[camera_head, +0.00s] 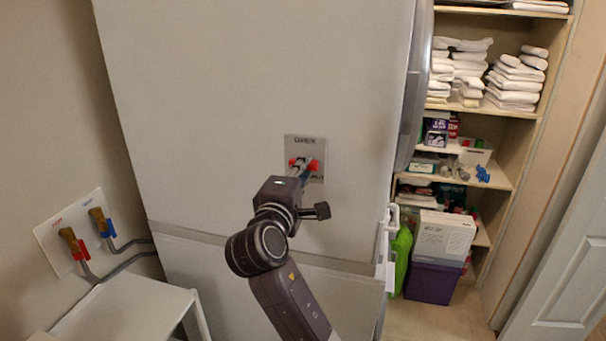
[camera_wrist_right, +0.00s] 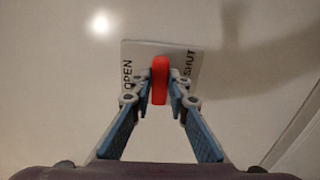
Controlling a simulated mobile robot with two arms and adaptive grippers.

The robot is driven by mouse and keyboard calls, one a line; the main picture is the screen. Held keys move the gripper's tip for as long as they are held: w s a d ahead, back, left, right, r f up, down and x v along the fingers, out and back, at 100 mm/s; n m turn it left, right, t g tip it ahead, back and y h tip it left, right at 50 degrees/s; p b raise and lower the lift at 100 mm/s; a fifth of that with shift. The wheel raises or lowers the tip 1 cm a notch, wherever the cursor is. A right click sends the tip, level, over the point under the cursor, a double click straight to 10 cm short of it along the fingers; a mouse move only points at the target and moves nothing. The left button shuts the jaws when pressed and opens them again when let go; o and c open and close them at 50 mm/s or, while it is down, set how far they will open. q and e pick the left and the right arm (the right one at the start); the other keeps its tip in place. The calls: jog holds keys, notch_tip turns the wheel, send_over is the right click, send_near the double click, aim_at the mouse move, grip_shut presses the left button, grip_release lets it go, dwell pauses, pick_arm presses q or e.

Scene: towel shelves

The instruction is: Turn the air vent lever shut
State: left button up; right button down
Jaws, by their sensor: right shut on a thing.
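The red vent lever (camera_head: 315,165) is on a grey plate (camera_head: 317,148) on the front of a large pale cabinet. In the head view the plate has OPEN at its top and a partly hidden word below. In the right wrist view the lever (camera_wrist_right: 159,72) stands upright between OPEN on the left and SHUT on the right of the plate (camera_wrist_right: 137,52). My right gripper (camera_head: 303,168) reaches the lever from the front. Its two fingers (camera_wrist_right: 160,90) are shut on the lever, one on each side. My left gripper is not in view.
On the left wall, a plate (camera_head: 57,222) carries red and blue taps with pipes, above a white table (camera_head: 130,305). On the right, shelves (camera_head: 505,175) hold folded towels and boxes. A purple bin (camera_head: 433,282) and a green bottle (camera_head: 401,255) stand below.

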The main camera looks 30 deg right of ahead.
jog(key=shift+f+m, duration=0.15)
jog(key=shift+m, duration=0.15)
dwell(0.4)
jog(key=c, duration=2.1)
grip_release()
jog(key=shift+o, duration=1.3)
jog(key=shift+s, duration=0.1)
jog(key=v, duration=1.2)
